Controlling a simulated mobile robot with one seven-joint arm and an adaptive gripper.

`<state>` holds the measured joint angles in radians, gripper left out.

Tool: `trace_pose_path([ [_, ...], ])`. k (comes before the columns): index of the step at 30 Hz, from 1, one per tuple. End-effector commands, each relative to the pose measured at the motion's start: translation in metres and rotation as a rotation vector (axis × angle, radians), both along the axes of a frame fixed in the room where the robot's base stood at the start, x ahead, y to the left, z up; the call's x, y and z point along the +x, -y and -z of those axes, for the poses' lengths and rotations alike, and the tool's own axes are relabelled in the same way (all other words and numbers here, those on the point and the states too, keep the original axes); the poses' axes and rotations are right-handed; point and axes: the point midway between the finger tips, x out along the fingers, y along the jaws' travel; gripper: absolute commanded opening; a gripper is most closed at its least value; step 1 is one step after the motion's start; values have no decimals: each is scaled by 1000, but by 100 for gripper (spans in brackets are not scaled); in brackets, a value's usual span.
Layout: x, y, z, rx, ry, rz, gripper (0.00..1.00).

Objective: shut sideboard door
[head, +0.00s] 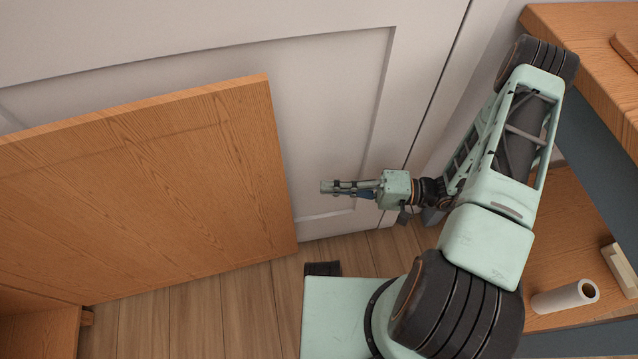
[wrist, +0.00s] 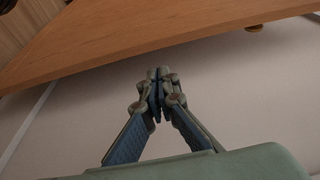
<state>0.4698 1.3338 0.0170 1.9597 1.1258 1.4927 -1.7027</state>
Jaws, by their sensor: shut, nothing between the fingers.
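The sideboard door (head: 150,195) is a large oak-coloured panel standing open at the left of the head view, in front of a white panelled surface. Its free edge faces my gripper. My gripper (head: 324,187) is to the right of that edge, apart from it, pointing left with a visible gap. In the wrist view the fingertips of my gripper (wrist: 157,75) are together and empty. A wooden panel (wrist: 150,45), seemingly the same door, crosses the top of that view beyond the fingertips. Its hinge side is not clearly shown.
The sideboard's wooden body (head: 40,335) shows at the lower left. A white panelled surface (head: 330,110) stands behind my gripper. At the right is a wooden shelf unit (head: 565,210) with a pale cylinder (head: 560,299). Bare plank floor (head: 200,310) lies below the door.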

Motion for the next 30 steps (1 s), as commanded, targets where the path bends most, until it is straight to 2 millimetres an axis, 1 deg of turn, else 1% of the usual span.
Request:
trace_pose_path([
  [1, -2, -10, -3, 2, -3, -7, 0],
  [6, -1, -42, -2, -1, -3, -7, 0],
  [9, -1, -59, -2, -1, -3, -7, 0],
  [13, -1, -75, -1, -2, -2, -6, 0],
  [18, -1, -83, 0, -3, -3, -5, 0],
  [30, 0, -84, 0, -3, -2, -4, 0],
])
